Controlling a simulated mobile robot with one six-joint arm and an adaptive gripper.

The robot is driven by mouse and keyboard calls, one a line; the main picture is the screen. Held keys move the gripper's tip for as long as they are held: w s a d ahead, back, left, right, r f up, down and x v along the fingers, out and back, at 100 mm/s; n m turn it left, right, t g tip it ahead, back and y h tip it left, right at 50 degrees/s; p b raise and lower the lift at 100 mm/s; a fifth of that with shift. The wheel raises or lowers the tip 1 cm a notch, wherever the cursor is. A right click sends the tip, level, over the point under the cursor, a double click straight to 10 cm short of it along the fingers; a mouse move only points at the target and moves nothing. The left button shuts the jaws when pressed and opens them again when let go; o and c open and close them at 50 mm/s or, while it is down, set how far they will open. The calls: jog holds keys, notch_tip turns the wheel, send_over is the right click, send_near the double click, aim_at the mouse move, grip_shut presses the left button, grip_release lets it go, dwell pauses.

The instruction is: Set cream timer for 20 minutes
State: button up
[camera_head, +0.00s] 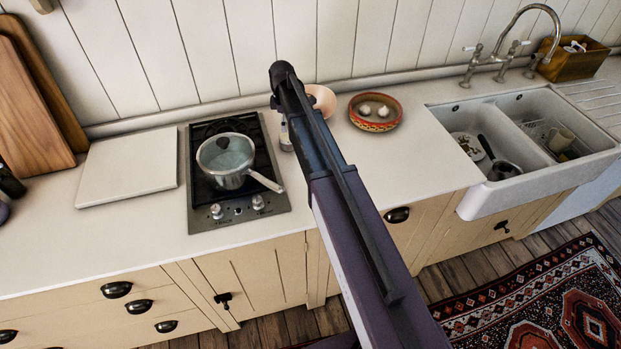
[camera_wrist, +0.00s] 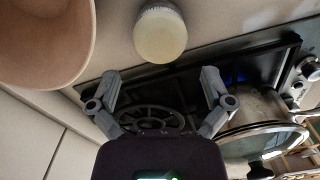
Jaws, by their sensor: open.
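The cream timer (camera_wrist: 160,33) shows in the wrist view as a round cream-topped object on the counter, just past the edge of the black hob. Its markings are too blurred to read. My gripper (camera_wrist: 160,80) is open and empty, with its two fingers spread wide. In the picture the timer lies ahead of the gap between the fingertips, apart from them. In the head view my arm covers much of the area right of the hob, and I cannot make out the timer clearly there.
A pot with a glass lid (camera_head: 226,158) stands on the hob (camera_head: 206,215). A pinkish bowl (camera_wrist: 45,40) is close to the timer; a patterned bowl (camera_head: 375,112) holds garlic. A white board (camera_head: 130,168) lies left of the hob. The sink (camera_head: 530,178) is at right.

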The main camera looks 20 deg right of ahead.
jog(key=shift+r+p, duration=4)
jog(key=shift+r, duration=0.35)
jog(key=s+f+m+b, duration=0.4)
jog(key=s+m, duration=0.3)
jog(key=s, duration=0.7)
jog(key=s+f+m+b, duration=0.3)
jog(key=s+m, duration=0.4)
jog(key=s, duration=0.8)
jog(key=shift+s+d+f+m+b, duration=0.15)
jog(key=shift+f+m+b, duration=0.15)
jog(key=shift+f+b, duration=0.1)
notch_tip(320, 180, up, 8)
jog(key=n+p, duration=0.5)
jog(key=p, duration=0.3)
send_over(287, 133)
jog(key=shift+f, duration=0.2)
jog(key=shift+f+b, duration=0.2)
jog(key=shift+b, duration=0.2)
notch_tip(287, 133, down, 13)
jog(key=b, duration=1.3)
jog(key=shift+f, duration=0.2)
